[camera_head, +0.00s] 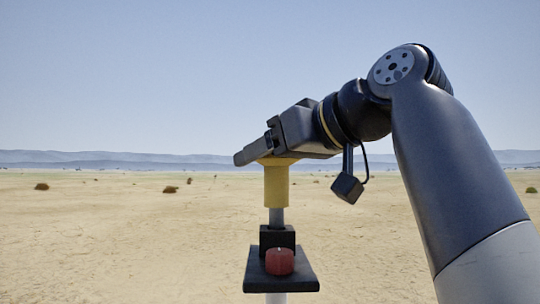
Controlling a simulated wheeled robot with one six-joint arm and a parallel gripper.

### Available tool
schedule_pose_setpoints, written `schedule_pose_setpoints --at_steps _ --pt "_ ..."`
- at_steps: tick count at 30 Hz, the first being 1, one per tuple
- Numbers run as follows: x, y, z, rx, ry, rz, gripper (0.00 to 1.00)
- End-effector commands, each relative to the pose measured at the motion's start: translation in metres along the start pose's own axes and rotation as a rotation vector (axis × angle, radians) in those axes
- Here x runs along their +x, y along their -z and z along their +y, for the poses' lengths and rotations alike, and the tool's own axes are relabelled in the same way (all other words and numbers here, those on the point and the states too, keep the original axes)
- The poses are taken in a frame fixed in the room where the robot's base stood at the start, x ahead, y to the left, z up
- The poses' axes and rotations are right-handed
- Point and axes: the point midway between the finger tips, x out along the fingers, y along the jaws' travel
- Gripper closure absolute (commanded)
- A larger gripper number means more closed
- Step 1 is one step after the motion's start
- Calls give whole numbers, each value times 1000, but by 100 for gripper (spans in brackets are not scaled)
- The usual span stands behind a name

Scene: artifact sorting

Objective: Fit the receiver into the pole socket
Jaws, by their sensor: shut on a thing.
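The yellow receiver (277,186) is upright near the middle of the picture, with a wider top. My gripper (254,151) is shut on it at the top, reaching in from the right with its fingers pointing left. A grey pole (276,217) stands straight below the receiver, in line with it and meeting its lower edge in the picture. The joint between them is hidden, so I cannot tell how deep the pole sits or which part is the socket.
A black block (277,236) stands around or behind the pole's lower part, above a flat black platform (256,284). A red round thing (280,262) sits on the platform. Flat open sand (110,240) with small scattered bushes surrounds everything.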

Motion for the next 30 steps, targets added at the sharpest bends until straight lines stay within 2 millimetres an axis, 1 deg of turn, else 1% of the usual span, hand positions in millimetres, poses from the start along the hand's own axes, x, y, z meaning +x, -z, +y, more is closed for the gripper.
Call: schedule_pose_setpoints --at_steps 30 --pt "7 -25 0 0 0 2 67"
